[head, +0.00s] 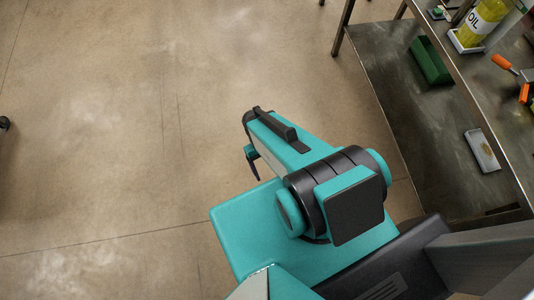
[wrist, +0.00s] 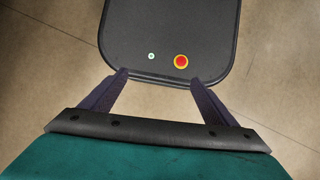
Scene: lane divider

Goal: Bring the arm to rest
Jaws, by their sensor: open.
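My gripper (wrist: 157,80) shows in the wrist view with its two dark fingers spread wide apart and nothing between them. It points down toward a dark rounded panel of my own base, which carries a red and yellow button and a small pale green one. In the head view my teal arm is folded close over my base, and part of my gripper (head: 253,165) shows at its left side. The rest of the gripper is hidden behind the arm there.
A metal workbench (head: 476,95) with a lower shelf (head: 395,85) stands at the right. It bears a yellow oil bottle (head: 481,22) and orange-handled tools (head: 503,63); a green bin (head: 431,61) and a pale box (head: 482,151) are lower. The floor (head: 110,130) at left is largely clear.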

